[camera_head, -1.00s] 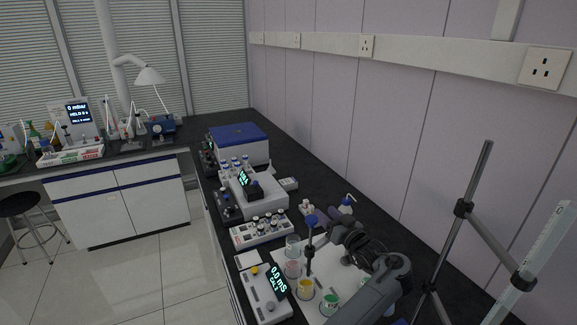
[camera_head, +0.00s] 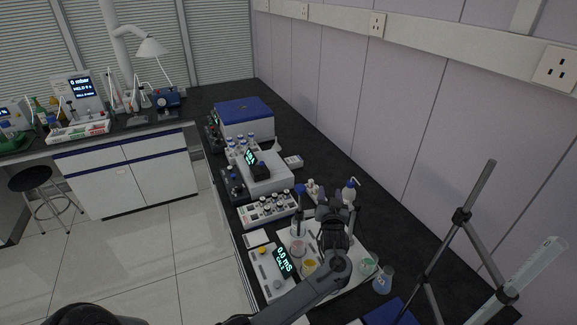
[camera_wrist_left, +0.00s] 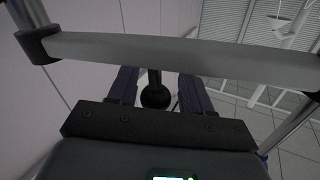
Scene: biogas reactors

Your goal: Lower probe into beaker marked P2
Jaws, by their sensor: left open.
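The probe (camera_head: 298,214) is a dark upright rod with a blue top, among the beakers in the head view. My left gripper (camera_head: 322,207) is just right of it. In the left wrist view the two fingers (camera_wrist_left: 157,88) stand apart, with a dark ball on a thin rod between them; I cannot tell whether this is the probe. On the white mat (camera_head: 345,287) stand a pinkish beaker (camera_head: 298,248), a yellow one (camera_head: 310,267) and a green one (camera_head: 368,266). Their marks are too small to read, so I cannot tell which is P2. My right gripper is not in view.
A meter (camera_head: 268,274) showing 0.0 mS stands left of the mat. A vial rack (camera_head: 268,210) is behind it. A blue-liquid flask (camera_head: 383,281) and a tripod stand (camera_head: 440,255) are at the right. A wash bottle (camera_head: 349,192) stands behind my gripper.

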